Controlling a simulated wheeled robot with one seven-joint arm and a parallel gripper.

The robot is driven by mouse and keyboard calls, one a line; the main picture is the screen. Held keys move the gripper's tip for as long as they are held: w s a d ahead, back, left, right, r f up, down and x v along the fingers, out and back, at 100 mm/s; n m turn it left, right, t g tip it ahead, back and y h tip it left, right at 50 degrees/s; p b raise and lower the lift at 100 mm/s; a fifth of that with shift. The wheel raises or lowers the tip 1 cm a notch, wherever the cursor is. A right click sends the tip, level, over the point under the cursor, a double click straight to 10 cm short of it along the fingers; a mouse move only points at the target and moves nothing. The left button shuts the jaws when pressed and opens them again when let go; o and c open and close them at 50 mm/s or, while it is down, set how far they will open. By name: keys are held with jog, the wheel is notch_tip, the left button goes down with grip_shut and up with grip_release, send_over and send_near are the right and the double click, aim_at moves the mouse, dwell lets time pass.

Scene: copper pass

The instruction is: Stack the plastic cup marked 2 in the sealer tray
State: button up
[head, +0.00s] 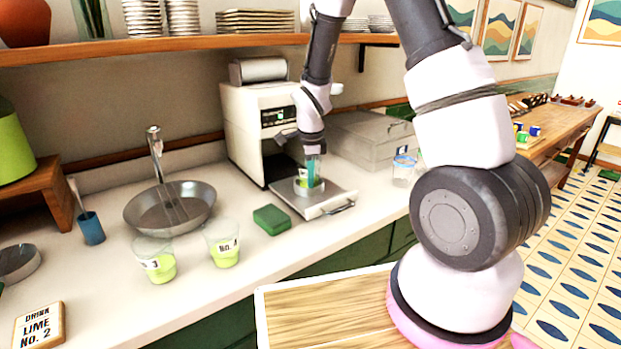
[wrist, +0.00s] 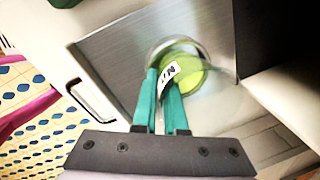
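A clear plastic cup with green contents and a white label (wrist: 188,78) is at the round holder of the metal sealer tray (head: 325,203). The tray is pulled out in front of the white sealer (head: 250,115). The cup's number is not readable. My gripper (head: 312,170) points down over the tray with its teal fingers at the cup. In the wrist view, the fingertips (wrist: 162,78) are a little apart and overlap the cup's near side. I cannot tell whether they press on it or whether the cup rests fully in the holder.
Two more cups with green contents, marked 3 (head: 158,263) and 4 (head: 224,247), stand on the counter. A green block (head: 271,219) lies left of the tray. A steel pan (head: 170,208) and a sign reading "Drink Lime No. 2" (head: 40,325) are further left. A clear cup (head: 403,171) stands right.

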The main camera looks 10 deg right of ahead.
jog(key=shift+s+d+f, duration=0.1)
jog(key=shift+s+f, duration=0.35)
jog(key=shift+s, duration=0.1)
jog(key=shift+w+r, duration=0.1)
jog(key=shift+r, duration=0.2)
jog(key=s+d+r+n+t+y, duration=0.1)
jog(key=s+r+n, duration=0.15)
jog(key=r, duration=0.55)
jog(key=s+d+r+n, duration=0.2)
jog(key=s+r, duration=0.1)
jog(key=r, duration=0.6)
jog(key=s+d+r+n+t+y, duration=0.1)
jog(key=s+r+n, duration=0.15)
jog(key=r, duration=0.55)
jog(key=s+d+r+n+t, duration=0.1)
jog(key=s+r+n, duration=0.2)
jog(key=s, duration=0.3)
jog(key=s+d+r+n+t, duration=0.1)
jog(key=s+r+n+t, duration=0.1)
jog(key=s+r+n, duration=0.2)
jog(key=s, duration=0.3)
jog(key=shift+d+r+n, duration=0.25)
jog(key=shift+d+n, duration=0.15)
